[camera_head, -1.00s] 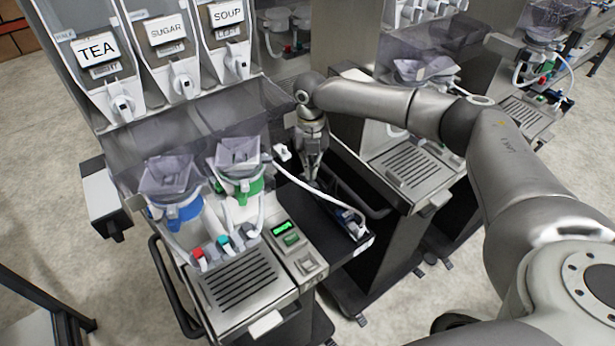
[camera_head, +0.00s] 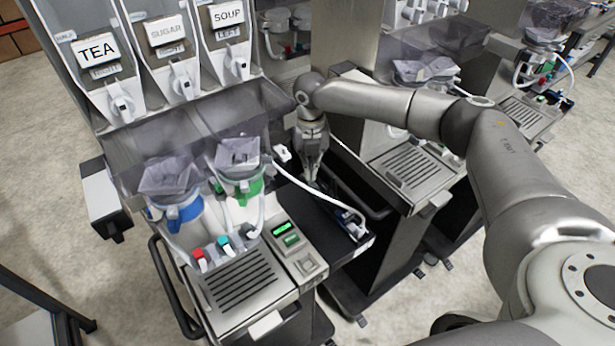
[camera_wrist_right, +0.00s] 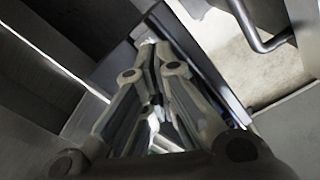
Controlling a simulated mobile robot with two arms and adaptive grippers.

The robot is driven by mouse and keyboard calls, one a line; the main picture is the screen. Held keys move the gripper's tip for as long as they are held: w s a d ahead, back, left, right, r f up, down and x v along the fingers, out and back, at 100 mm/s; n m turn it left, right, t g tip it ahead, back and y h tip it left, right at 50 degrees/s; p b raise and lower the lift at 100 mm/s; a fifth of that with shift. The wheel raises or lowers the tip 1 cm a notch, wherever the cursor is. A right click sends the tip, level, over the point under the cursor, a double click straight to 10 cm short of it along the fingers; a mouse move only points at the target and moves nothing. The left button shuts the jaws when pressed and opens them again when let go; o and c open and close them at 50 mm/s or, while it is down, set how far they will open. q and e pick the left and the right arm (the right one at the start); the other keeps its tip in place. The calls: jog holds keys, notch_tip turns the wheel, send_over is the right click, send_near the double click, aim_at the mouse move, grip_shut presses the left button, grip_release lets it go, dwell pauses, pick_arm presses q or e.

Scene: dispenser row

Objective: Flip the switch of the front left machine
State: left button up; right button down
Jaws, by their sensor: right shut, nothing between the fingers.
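The nearest machine on the left (camera_head: 208,290) has hoppers labelled TEA, SUGAR and SOUP, a drip grille, and a small panel with a green display (camera_head: 282,228). A black side shelf (camera_head: 318,222) on its right carries a white cable to a small dark block (camera_head: 352,226). I cannot make out for sure which part is the switch. My right gripper (camera_head: 312,178) points down over the back of this shelf, in the gap beside the machine. It is shut and empty; its fingers fill the middle of the right wrist view (camera_wrist_right: 150,52). My left gripper is not in view.
A second machine (camera_head: 408,176) stands close to the right of my right gripper, with a dark handle bar beside it. A tall metal column (camera_head: 325,40) rises behind the gripper. A white cable (camera_head: 305,187) runs close to the fingers. Open floor lies in front.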

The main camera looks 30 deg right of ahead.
jog(key=shift+s+f+b, duration=0.15)
jog(key=shift+f+b, duration=0.4)
jog(key=shift+f, duration=0.7)
dwell(0.7)
notch_tip(320, 180, up, 2)
jog(key=p, duration=0.2)
jog(key=shift+r+p, duration=0.1)
jog(key=shift+p, duration=0.2)
notch_tip(320, 180, up, 5)
jog(key=p, duration=0.4)
jog(key=shift+f, duration=0.2)
